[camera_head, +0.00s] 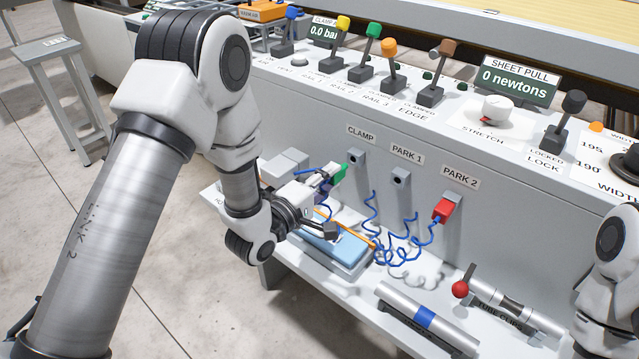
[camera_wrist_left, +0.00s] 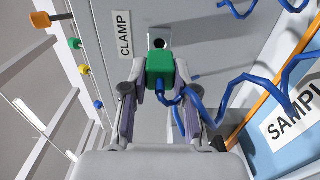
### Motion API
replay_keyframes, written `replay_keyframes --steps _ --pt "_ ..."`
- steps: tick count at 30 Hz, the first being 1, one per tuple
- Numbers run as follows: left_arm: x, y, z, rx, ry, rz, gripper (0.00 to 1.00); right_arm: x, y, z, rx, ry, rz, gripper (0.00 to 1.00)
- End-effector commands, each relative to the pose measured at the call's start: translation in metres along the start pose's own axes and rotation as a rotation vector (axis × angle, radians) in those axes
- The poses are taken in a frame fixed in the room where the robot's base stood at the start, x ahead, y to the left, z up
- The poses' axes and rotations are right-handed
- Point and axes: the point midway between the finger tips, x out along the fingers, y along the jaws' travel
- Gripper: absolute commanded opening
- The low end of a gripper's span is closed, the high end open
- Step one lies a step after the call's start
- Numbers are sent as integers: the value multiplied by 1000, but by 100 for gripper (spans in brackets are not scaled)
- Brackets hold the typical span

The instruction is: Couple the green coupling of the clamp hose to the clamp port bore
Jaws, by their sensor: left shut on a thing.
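My left gripper (camera_head: 327,184) is shut on the green coupling (camera_head: 339,174), and in the left wrist view the green coupling (camera_wrist_left: 160,70) sits between both fingers. The CLAMP port (camera_head: 356,158) is on the grey panel under its label, just right of and above the coupling. In the left wrist view the dark bore of the CLAMP port (camera_wrist_left: 158,43) shows just beyond the coupling, roughly in line with it. A gap seems to remain between them. The blue clamp hose (camera_wrist_left: 196,110) runs from the coupling in loose coils. My right gripper is out of view.
The PARK 1 port (camera_head: 401,177) is empty. A red coupling (camera_head: 443,209) sits at PARK 2 with a blue coiled hose. Coloured levers (camera_head: 373,48) line the console top.

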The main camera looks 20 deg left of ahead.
Motion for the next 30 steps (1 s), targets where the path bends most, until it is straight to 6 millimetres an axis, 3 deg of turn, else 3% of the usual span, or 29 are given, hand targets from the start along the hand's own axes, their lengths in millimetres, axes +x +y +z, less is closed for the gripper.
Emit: replay_keyframes --steps 7,30 --pt "12 0 0 0 1 0 0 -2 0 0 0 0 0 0" --pt "12 1 0 0 0 0 0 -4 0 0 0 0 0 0"
